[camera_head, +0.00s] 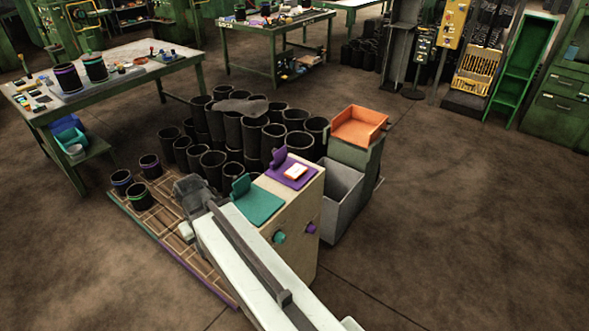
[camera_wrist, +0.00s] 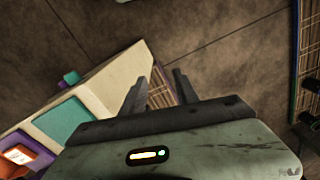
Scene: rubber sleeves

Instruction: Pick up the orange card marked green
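A small orange card with a white label (camera_head: 296,172) lies on the purple pad (camera_head: 280,179) on top of a beige cabinet (camera_head: 297,205). It also shows at the lower left edge of the wrist view (camera_wrist: 18,155), partly cut off; its marking is too small to read. A teal pad (camera_head: 260,206) lies beside the purple one, nearer my arm. My gripper (camera_wrist: 160,80) is open, with two dark fingers apart and nothing between them. In the head view it (camera_head: 190,188) is left of the cabinet, apart from the card, and partly hidden by my arm.
Several black sleeves (camera_head: 213,165) stand behind the cabinet. A wooden pallet (camera_head: 160,218) with banded sleeves lies left. A grey bin (camera_head: 342,190) and an orange tray (camera_head: 359,126) stand right of the cabinet. A green workbench (camera_head: 130,62) is at the back left. The right floor is clear.

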